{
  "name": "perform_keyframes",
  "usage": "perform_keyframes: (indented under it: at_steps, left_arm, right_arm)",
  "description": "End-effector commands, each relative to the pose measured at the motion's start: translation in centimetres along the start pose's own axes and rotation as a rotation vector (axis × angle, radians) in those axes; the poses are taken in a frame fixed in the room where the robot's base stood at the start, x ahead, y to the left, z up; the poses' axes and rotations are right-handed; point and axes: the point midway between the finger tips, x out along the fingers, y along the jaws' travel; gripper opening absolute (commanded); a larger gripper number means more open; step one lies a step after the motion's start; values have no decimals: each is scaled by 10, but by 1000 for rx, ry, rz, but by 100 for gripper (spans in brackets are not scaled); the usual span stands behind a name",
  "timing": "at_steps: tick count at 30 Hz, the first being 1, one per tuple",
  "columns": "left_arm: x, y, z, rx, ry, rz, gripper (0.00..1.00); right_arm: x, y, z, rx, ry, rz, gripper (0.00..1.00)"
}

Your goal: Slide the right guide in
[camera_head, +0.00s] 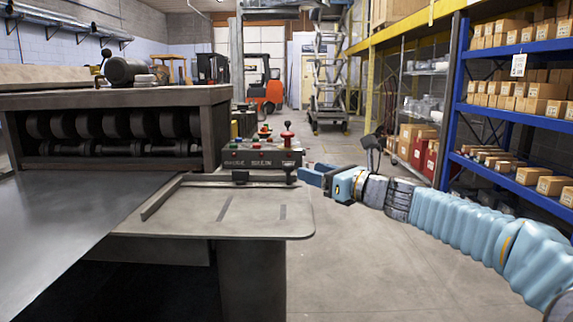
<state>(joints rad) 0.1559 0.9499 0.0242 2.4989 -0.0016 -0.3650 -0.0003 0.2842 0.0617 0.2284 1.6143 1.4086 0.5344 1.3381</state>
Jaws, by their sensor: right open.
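The forming machine's flat side table (255,215) stands at the centre. A raised guide bar (160,198) runs along its left part, beside the large metal sheet. A thin cross rail (235,183) runs along the table's back edge; I cannot tell for certain which piece is the right guide. My right gripper (308,172) reaches in from the right and is open, with blue fingers pointing left near the table's back right corner. It appears empty, just right of the rail's end; contact cannot be told. My left gripper is not in view.
A control box (262,158) with coloured buttons and a red-knobbed lever (287,137) stands behind the table. The roller housing (115,125) is at left. Blue shelving (455,100) with boxes stands at right. The floor (345,260) right of the table is clear.

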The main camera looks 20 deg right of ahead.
Motion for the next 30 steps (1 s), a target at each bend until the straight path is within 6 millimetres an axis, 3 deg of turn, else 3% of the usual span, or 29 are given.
perform_keyframes:
  at_steps: [6,12,24,30]
  left_arm:
    - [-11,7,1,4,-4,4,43]
    - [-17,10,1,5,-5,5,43]
    - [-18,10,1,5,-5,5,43]
    - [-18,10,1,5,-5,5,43]
  right_arm:
    - [52,1,1,2,2,3,51]
    - [82,0,0,-1,2,1,51]
    - [90,0,-2,-2,3,-1,51]
    - [90,0,-1,-2,3,-1,22]
